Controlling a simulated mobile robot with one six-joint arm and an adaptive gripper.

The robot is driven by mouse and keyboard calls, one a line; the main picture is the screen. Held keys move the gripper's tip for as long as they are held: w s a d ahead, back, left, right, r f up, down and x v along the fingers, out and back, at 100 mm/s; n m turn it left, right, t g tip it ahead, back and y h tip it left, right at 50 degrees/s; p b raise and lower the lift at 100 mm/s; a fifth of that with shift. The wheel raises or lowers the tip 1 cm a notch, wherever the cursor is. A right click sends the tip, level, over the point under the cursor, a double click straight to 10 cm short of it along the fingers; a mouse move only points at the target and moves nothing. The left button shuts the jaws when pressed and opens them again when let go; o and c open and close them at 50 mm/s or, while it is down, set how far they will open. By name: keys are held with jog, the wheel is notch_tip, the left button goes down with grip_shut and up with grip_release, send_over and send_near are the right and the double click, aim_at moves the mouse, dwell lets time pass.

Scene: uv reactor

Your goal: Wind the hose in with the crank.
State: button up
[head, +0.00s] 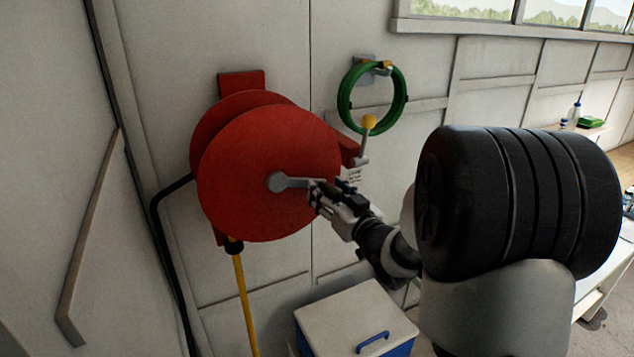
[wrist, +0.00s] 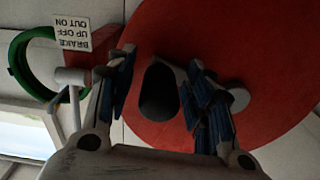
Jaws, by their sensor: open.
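The red hose reel (head: 270,150) is mounted on the wall, with a yellow hose (head: 243,300) hanging straight down from its underside. The grey crank (head: 285,182) runs from the reel's hub to the right. My gripper (head: 316,192) is at the crank's outer end. In the wrist view the dark round crank handle (wrist: 158,92) stands between the two open fingers of my gripper (wrist: 161,60), with gaps visible on both sides. The brake lever (head: 364,145), with its yellow knob, points up at the reel's right; its grey pivot (wrist: 72,76) shows in the wrist view.
A brake sign (wrist: 72,32) reads "up off, out on". A green coil (head: 345,100) hangs on the wall right of the reel. A blue box with a white lid (head: 350,320) stands below. A black pipe (head: 160,235) runs along the wall at left.

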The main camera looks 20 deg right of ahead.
jog(key=shift+w, duration=0.15)
jog(key=shift+c, duration=0.3)
grip_shut()
dwell(0.4)
